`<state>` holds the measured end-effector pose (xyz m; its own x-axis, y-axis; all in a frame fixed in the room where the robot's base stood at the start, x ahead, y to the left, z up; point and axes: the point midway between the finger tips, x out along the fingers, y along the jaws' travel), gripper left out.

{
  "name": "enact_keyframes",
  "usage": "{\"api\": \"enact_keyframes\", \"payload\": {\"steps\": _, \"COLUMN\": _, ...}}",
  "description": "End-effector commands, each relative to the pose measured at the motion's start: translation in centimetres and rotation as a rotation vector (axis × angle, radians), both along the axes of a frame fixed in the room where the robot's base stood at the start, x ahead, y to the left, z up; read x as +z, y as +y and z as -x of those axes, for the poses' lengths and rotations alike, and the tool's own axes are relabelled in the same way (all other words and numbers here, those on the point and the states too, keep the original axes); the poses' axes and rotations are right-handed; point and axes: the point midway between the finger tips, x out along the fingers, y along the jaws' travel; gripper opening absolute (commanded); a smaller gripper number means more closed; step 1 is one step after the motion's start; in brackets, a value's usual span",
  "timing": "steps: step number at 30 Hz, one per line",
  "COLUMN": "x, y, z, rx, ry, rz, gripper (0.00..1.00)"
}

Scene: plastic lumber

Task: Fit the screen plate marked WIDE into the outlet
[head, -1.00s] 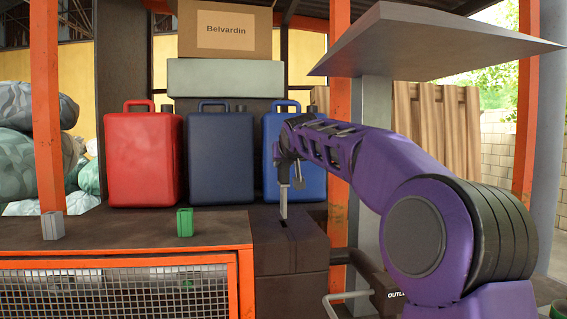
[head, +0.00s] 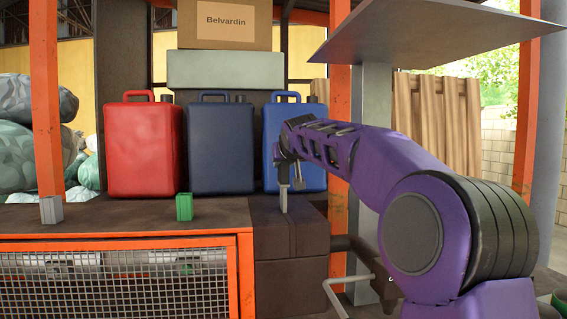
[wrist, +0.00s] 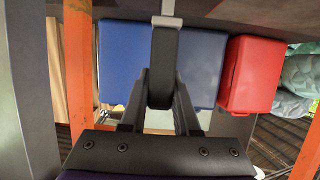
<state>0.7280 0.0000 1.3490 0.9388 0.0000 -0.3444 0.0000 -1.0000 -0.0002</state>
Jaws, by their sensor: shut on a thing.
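No WIDE marking is readable on the plate.
A small grey block (head: 51,209) and a green one (head: 184,207) stand on the dark bench top (head: 110,217). Red (head: 145,148) and blue (head: 221,148) canisters stand behind. A bent metal handle (head: 350,282) and an orange post (head: 340,110) are close to my arm.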

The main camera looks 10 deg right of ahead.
Motion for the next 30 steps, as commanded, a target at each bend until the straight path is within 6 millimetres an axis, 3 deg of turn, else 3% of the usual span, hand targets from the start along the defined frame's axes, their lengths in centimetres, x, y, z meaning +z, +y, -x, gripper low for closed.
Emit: {"api": "enact_keyframes", "payload": {"steps": 30, "x": -4.2, "y": 0.0, "z": 0.0, "rx": 0.000, "ry": -0.001, "rz": 0.001, "gripper": 0.00}}
